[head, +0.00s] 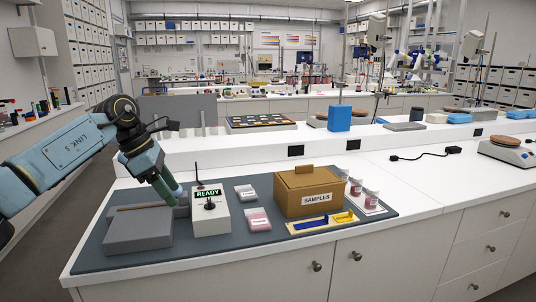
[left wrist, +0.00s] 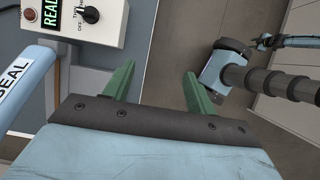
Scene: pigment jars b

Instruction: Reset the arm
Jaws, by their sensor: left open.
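My left gripper (head: 172,194) hangs at the left end of the dark mat, over the grey block and left of the white control box. Its green fingers stand apart with nothing between them, as the left wrist view (left wrist: 158,80) shows. The white box (head: 210,217) carries a green READY display and a black knob; it also shows in the left wrist view (left wrist: 97,18). A pale blue bar labelled SEAL (left wrist: 22,78) runs along the left of the left wrist view, beside the gripper. My right gripper does not show.
The grey block (head: 138,232) lies on the dark mat (head: 280,236). Small labelled packets (head: 257,220), a brown SAMPLES box (head: 309,184), a yellow-and-blue tray (head: 322,224) and several jars (head: 371,194) stand to the right.

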